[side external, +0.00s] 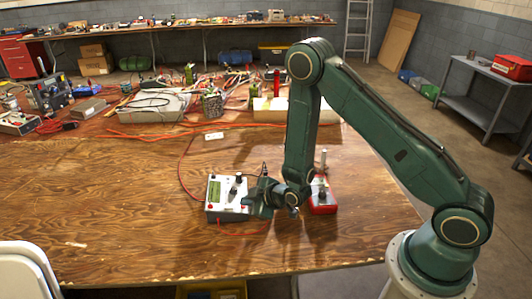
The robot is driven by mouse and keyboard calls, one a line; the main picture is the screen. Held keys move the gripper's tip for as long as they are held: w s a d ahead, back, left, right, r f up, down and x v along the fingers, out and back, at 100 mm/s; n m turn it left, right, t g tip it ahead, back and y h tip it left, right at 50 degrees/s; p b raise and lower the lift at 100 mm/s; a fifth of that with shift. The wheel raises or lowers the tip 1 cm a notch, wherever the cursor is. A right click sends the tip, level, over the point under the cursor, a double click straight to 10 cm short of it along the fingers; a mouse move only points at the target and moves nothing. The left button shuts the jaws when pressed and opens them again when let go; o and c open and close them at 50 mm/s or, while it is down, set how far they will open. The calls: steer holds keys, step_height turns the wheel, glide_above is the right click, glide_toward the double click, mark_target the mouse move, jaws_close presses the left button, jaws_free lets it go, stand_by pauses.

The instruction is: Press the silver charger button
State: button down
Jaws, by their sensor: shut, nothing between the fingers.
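A grey box with a green display (215,191), dark knobs and a red button (211,206) on its face sits on the wooden table. A red device (323,209) with a silver upright post (324,160) stands to the right, partly hidden behind my wrist. I cannot make out which part is the silver charger button; it may be hidden or too small. My gripper (250,203) is low over the table, shut and empty, at the right edge of the grey box. I cannot tell whether it touches the box.
Red cables (185,170) run over the table (120,225) near the grey box. Tools, boxes and wires crowd the table's far end. The front left of the tabletop is clear. A white chair back (25,265) stands at the lower left.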

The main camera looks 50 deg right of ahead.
steer(key=shift+r, duration=0.1)
stand_by(0.6)
steer(key=shift+s+d+r, duration=0.1)
steer(key=shift+r, duration=0.45)
steer(key=shift+r, duration=0.1)
steer(key=shift+s+d+r, duration=0.15)
steer(key=shift+s+r, duration=0.05)
steer(key=shift+r, duration=1)
steer(key=shift+s+d+r, duration=0.15)
steer(key=shift+r, duration=1.05)
